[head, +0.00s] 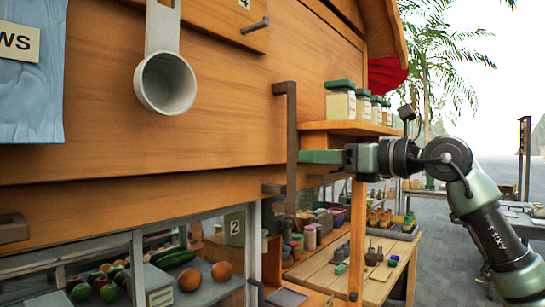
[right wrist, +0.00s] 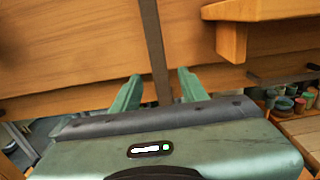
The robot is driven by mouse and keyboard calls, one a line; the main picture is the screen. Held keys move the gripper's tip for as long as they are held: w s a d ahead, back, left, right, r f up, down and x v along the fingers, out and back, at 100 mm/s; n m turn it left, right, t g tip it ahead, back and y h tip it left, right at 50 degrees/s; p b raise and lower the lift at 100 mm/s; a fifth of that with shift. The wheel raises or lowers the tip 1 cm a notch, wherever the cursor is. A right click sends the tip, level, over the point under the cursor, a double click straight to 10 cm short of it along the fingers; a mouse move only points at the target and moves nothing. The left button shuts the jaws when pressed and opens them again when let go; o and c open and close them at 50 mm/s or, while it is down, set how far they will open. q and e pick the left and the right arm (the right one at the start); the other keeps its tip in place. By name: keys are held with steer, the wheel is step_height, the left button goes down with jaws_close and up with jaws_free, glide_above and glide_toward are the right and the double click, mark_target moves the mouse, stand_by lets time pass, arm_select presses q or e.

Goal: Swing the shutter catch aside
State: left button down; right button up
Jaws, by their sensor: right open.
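A long dark vertical bar (head: 291,115), which looks like the shutter catch, hangs on the orange wooden front of the stall. Its top bends sideways, and its lower end passes the bottom edge of the wooden panel (head: 200,140). My right gripper (head: 300,157) reaches in from the right at the bar's middle height. In the right wrist view the bar (right wrist: 152,40) runs between the two green fingers of my right gripper (right wrist: 160,76). The fingers are open, one on each side, with gaps visible. My left gripper is not in view.
A wooden shelf (head: 350,128) with several green-lidded jars (head: 341,100) juts out just right of the bar. It also shows close by in the right wrist view (right wrist: 265,10). A grey scoop (head: 166,83) hangs at left. Fruit and goods lie below.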

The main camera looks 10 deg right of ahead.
mark_target(294, 154)
steer(key=shift+w+a+r, duration=0.15)
steer(key=shift+r, duration=0.05)
steer(key=p+x, duration=0.2)
steer(key=x, duration=0.1)
steer(key=shift+a+r, duration=0.1)
steer(key=x, duration=0.2)
steer(key=shift+w+a+p, duration=0.1)
steer(key=shift+w+p, duration=0.15)
steer(key=shift+p, duration=0.1)
steer(key=shift+w+a, duration=0.15)
steer(key=shift+w, duration=0.05)
steer(key=shift+s, duration=0.1)
jaws_close()
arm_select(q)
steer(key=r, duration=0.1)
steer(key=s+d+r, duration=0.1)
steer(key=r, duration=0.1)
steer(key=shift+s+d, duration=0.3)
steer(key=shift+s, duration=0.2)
